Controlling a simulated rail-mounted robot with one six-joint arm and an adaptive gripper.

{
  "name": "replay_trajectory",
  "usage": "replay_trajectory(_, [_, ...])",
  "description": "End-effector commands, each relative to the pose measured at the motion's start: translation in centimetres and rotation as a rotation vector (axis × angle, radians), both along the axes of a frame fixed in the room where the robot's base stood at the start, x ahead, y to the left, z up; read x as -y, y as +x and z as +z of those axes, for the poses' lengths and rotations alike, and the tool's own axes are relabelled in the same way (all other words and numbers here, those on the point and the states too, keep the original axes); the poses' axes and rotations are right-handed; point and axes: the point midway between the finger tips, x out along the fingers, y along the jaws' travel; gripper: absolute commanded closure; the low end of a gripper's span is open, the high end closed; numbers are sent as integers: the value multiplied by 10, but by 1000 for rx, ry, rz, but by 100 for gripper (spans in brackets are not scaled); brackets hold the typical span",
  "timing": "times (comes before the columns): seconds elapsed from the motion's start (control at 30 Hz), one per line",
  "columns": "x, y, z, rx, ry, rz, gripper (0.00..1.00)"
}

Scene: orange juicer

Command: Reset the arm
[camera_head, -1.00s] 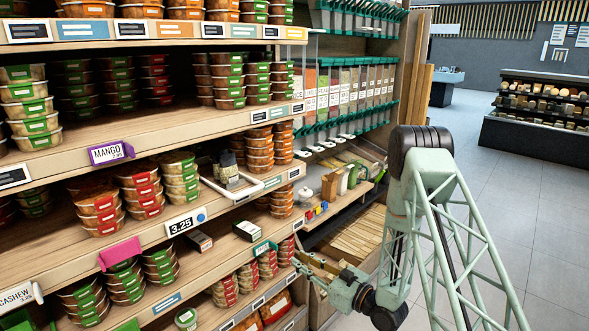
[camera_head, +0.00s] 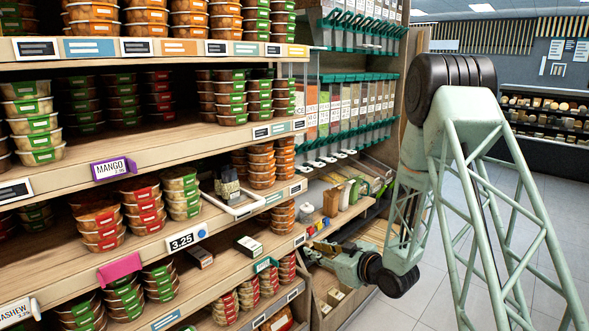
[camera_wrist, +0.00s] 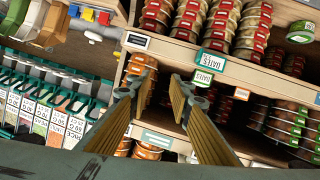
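My arm stands at the right of the head view, its green lattice links raised and bent. My gripper (camera_head: 318,256) is low, beside the front edge of the shelf unit. In the wrist view my gripper (camera_wrist: 156,88) shows two brass-coloured ribbed fingers spread apart with nothing between them. Shelf edges and stacked tubs lie beyond the fingers. In the head view the fingertips are small and partly lost against the shelf.
Shelves (camera_head: 140,242) with stacked tubs fill the left. A white-framed tray (camera_head: 243,207) juts out from the middle shelf. Bulk dispensers (camera_head: 350,95) stand behind my arm. Open tiled floor (camera_head: 460,290) lies to the right, with a dark display counter (camera_head: 550,135) farther off.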

Motion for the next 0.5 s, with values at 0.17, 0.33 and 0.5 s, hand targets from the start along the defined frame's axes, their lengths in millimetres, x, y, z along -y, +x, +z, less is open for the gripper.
replay_trajectory(0.17, [12,2,23,-20,-50,-36,81])
replay_trajectory(0.33, [25,0,41,-45,-94,-72,81])
replay_trajectory(0.5, [38,-4,61,-70,-134,-112,81])
